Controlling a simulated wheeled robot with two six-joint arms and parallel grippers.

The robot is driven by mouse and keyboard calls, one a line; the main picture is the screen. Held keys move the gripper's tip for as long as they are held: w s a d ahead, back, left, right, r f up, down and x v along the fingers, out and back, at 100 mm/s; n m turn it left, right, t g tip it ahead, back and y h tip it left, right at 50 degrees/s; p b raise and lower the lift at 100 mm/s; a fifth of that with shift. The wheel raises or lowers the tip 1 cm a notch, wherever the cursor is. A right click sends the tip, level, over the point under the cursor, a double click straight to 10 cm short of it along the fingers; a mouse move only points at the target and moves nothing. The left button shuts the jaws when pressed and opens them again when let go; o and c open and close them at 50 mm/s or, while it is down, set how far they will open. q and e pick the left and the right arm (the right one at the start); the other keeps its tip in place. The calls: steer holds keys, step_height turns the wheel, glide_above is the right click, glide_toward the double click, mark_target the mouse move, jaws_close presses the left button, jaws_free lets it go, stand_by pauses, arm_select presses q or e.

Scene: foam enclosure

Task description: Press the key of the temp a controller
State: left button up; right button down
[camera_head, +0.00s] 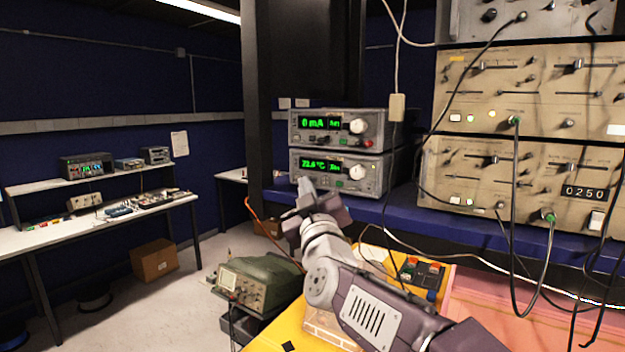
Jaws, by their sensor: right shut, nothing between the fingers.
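The temp controller (335,172) is the lower of two stacked grey instruments on the dark blue shelf. Its green display (319,164) reads about 72.6 °C, and a pale knob (357,172) is on its right side. My right gripper (305,184) is shut and empty, its tip at the lower left of the controller's front panel. I cannot tell whether the tip touches the panel. The gripper hides part of the panel's lower left edge, and small keys there are hard to make out. My left gripper is not in view.
A similar instrument (338,128) reading 0 mA sits on top of the controller. Beige rack modules (520,170) with hanging cables stand to the right. A green oscilloscope (256,284) sits below left. A workbench (100,222) and cardboard box (154,260) are farther left.

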steer(key=shift+s+a, duration=0.15)
steer(key=shift+s, duration=0.05)
steer(key=s+a, duration=0.1)
steer(key=s, duration=0.1)
steer(key=s+a+p, duration=0.1)
steer(key=s, duration=0.1)
steer(key=shift+a, duration=0.4)
